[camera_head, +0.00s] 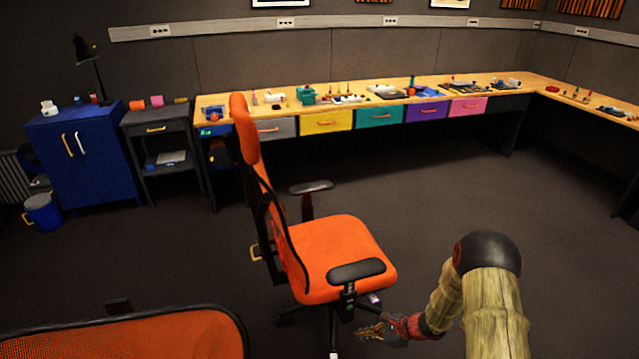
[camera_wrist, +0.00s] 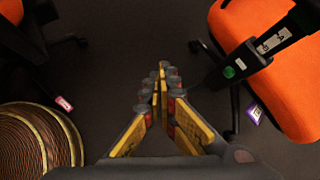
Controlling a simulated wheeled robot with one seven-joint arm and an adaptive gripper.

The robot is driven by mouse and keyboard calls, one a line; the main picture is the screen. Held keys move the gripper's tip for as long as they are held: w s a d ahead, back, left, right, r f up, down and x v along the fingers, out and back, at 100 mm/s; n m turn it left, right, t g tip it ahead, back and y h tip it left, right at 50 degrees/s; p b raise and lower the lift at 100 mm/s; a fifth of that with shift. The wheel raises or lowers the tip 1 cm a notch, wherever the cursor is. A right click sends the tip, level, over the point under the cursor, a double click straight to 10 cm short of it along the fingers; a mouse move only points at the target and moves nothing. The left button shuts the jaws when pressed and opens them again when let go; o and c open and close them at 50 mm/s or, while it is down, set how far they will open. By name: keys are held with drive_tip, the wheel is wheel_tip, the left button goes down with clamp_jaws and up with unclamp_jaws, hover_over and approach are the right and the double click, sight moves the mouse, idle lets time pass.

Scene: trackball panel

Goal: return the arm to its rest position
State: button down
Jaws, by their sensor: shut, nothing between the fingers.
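My gripper (camera_head: 372,331) is low over the floor at the bottom of the head view, just right of the orange chair's base. My bent arm leads down to it from the lower right. In the wrist view my gripper (camera_wrist: 160,88) points down at dark carpet, its yellow and grey fingers together with nothing between them. The trackball panel is not clearly recognizable in either view.
An orange office chair (camera_head: 335,250) stands close to my gripper; its seat (camera_wrist: 285,80) shows at right in the wrist view. Another orange chair (camera_head: 130,335) is at lower left. A long wooden workbench (camera_head: 365,97) with coloured drawers lines the back. Open carpet (camera_head: 440,180) lies between.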

drive_tip(key=s+d+r+n+h, duration=0.1)
drive_tip(key=s+r+n+h, duration=0.1)
drive_tip(key=s+r+n, duration=0.4)
drive_tip(key=s+d+r+n+t+h+p, duration=0.1)
drive_tip(key=s+r+n, duration=0.6)
drive_tip(key=s+r, duration=0.7)
drive_tip(key=s+d+r+n+h+p, duration=0.1)
drive_tip(key=s+r+n+h, duration=0.4)
drive_tip(key=r, duration=2.4)
drive_tip(key=s+d+n, duration=0.1)
drive_tip(key=s+n, duration=0.1)
drive_tip(key=s, duration=0.4)
drive_tip(key=shift+d+t, duration=0.35)
drive_tip(key=shift+t, duration=0.05)
drive_tip(key=c, duration=2.5)
unclamp_jaws()
drive_tip(key=shift+s+a+r, duration=0.1)
drive_tip(key=shift+a+r, duration=0.05)
drive_tip(key=shift+r, duration=0.25)
drive_tip(key=o, duration=0.4)
